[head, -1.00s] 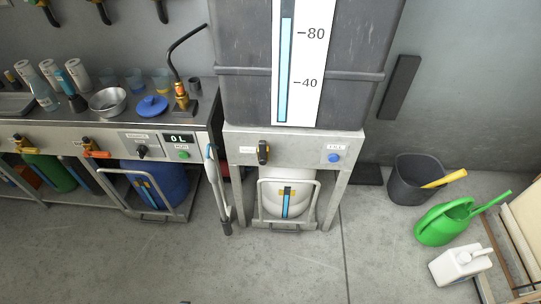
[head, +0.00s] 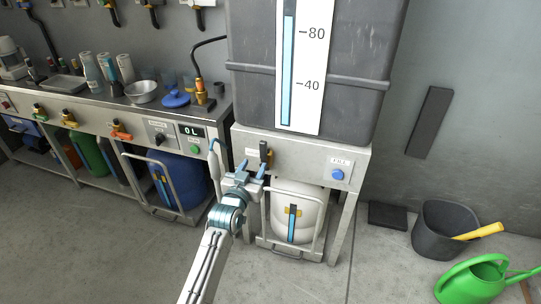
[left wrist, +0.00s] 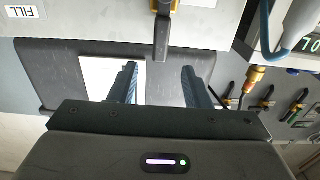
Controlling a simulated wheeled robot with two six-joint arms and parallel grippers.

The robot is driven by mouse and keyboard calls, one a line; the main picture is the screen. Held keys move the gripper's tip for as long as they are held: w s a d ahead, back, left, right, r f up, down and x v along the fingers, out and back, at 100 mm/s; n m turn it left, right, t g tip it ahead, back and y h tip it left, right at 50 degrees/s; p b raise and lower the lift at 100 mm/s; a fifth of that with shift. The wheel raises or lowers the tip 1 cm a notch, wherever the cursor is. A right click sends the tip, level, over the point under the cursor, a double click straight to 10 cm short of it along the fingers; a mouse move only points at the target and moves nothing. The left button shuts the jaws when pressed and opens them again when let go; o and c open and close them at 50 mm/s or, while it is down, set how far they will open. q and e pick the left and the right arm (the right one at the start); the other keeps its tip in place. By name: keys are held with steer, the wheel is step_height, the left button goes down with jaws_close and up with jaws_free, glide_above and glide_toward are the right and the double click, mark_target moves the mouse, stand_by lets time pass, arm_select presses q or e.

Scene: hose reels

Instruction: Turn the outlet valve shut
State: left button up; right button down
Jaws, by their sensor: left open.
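The outlet valve (head: 265,153) is a dark lever with an orange-yellow part on the front panel of the grey tank's stand. Its lever stands upright in the head view. It also shows at the top of the left wrist view (left wrist: 163,32), which sees the panel upside down. My left gripper (head: 253,168) is open and empty, just below and in front of the valve. In the left wrist view its two fingers (left wrist: 159,72) are spread, with the lever lined up between them but apart from both. My right gripper is not in view.
A blue FILL button (head: 337,174) sits right of the valve. A white container (head: 298,212) stands under the tank (head: 345,95). The workbench (head: 100,108) is at left. A bucket (head: 440,228) and green watering can (head: 472,281) stand on the floor at right.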

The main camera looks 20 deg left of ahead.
mark_target(262, 151)
arm_select(q)
steer(key=w, duration=1)
steer(key=shift+w+d+f+b, duration=0.1)
steer(key=shift+w+f+b, duration=0.1)
steer(key=shift+b, duration=0.1)
steer(key=shift+r, duration=0.1)
jaws_close()
